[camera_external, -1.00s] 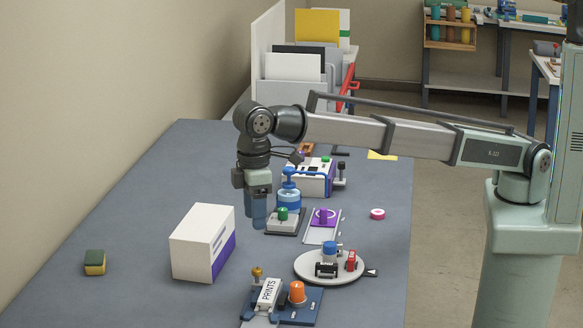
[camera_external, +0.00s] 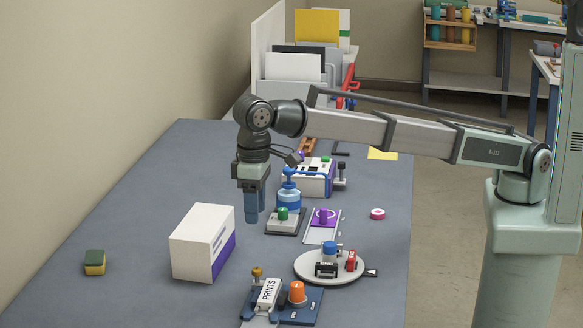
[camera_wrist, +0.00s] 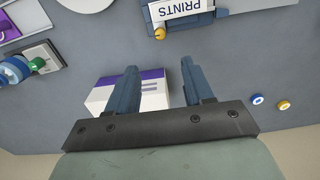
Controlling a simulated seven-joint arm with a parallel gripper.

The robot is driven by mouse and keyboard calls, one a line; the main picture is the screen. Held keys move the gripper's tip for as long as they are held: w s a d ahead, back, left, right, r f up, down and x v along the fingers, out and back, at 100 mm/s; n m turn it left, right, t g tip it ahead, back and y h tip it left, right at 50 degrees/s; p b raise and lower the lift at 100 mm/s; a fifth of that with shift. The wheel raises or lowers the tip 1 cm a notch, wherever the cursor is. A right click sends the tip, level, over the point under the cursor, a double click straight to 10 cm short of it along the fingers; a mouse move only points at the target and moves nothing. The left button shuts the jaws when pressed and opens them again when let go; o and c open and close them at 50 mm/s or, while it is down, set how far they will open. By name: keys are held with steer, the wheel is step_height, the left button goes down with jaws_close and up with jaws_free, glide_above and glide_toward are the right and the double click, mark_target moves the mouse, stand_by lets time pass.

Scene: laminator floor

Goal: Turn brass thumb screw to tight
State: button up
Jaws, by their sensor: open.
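The brass thumb screw (camera_external: 257,273) stands at the left end of the blue fixture (camera_external: 302,310) that bears a white PRINTS label, near the front of the table. In the wrist view the brass screw (camera_wrist: 159,33) shows at the top, beside the PRINTS block (camera_wrist: 181,9). My gripper (camera_external: 251,217) points down above the table, behind the white and purple box and well away from the screw. In the wrist view my gripper (camera_wrist: 158,75) has its two fingers apart with nothing between them.
The white and purple box (camera_external: 203,243) stands between my gripper and the front of the table. An orange knob (camera_external: 297,292) is on the fixture. A round white turntable (camera_external: 336,278) lies to the right. The table's left side is mostly clear.

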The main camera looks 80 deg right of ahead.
steer(key=m, duration=0.4)
glide_toward(257, 269)
step_height(257, 269, down, 8)
steer(key=shift+f, duration=0.1)
stand_by(0.4)
steer(key=shift+c, duration=0.4)
jaws_close()
